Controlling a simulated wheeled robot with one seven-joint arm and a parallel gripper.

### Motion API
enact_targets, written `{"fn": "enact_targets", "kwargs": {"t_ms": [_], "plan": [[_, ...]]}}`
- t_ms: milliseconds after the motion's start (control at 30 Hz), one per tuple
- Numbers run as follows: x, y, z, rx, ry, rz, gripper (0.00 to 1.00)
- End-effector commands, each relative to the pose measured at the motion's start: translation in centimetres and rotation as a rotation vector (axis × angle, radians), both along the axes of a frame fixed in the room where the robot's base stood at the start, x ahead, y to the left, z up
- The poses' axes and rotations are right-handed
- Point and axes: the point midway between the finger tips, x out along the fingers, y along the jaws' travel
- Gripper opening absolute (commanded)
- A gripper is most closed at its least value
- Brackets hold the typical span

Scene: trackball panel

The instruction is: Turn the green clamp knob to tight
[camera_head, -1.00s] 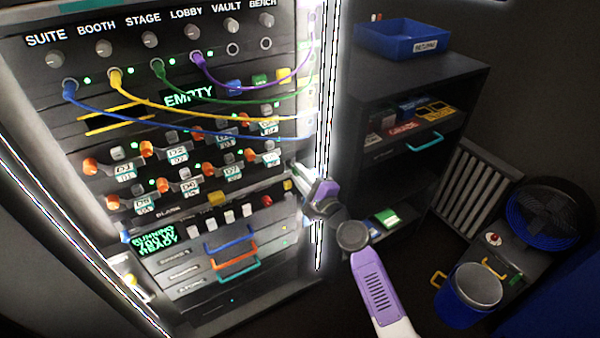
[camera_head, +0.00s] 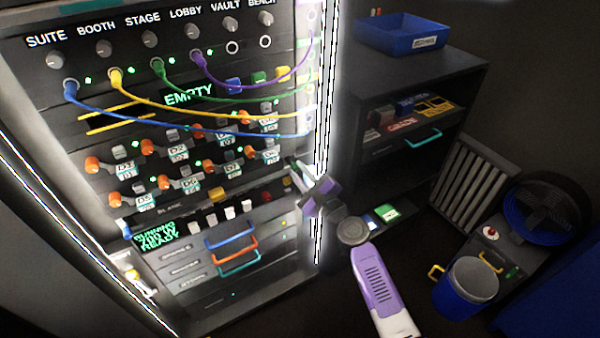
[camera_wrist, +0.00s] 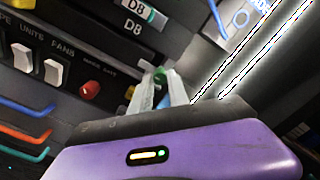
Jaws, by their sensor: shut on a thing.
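The green clamp knob (camera_wrist: 160,75) shows in the wrist view between the tips of my gripper's two pale fingers. My gripper (camera_wrist: 161,84) is shut on it, and the fingers cover most of its sides. The knob's pointer or tight mark cannot be read in either view.
A red knob (camera_wrist: 90,88) and white rocker switches (camera_wrist: 54,72) lie left of my gripper. Blue, orange and teal drawer handles (camera_head: 232,250) sit below. Cables (camera_head: 230,95) hang across the rack above. A dark shelf unit (camera_head: 425,75) stands to the right.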

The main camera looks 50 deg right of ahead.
Motion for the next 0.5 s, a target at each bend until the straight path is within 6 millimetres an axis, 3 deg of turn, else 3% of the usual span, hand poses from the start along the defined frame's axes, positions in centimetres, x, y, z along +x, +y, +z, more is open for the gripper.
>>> {"fn": "enact_targets", "kwargs": {"t_ms": [33, 167, 200, 300, 500], "plan": [[0.44, 0.49, 0.98, 0.000, -0.016, 0.012, 0.00], [0.49, 0.54, 1.02, -0.001, -0.015, 0.013, 0.00], [0.50, 0.56, 1.04, -0.001, -0.015, 0.013, 0.23], [0.52, 0.57, 1.03, -0.001, -0.016, 0.014, 0.39], [0.47, 0.50, 0.89, -0.003, -0.013, 0.012, 0.39]]}}
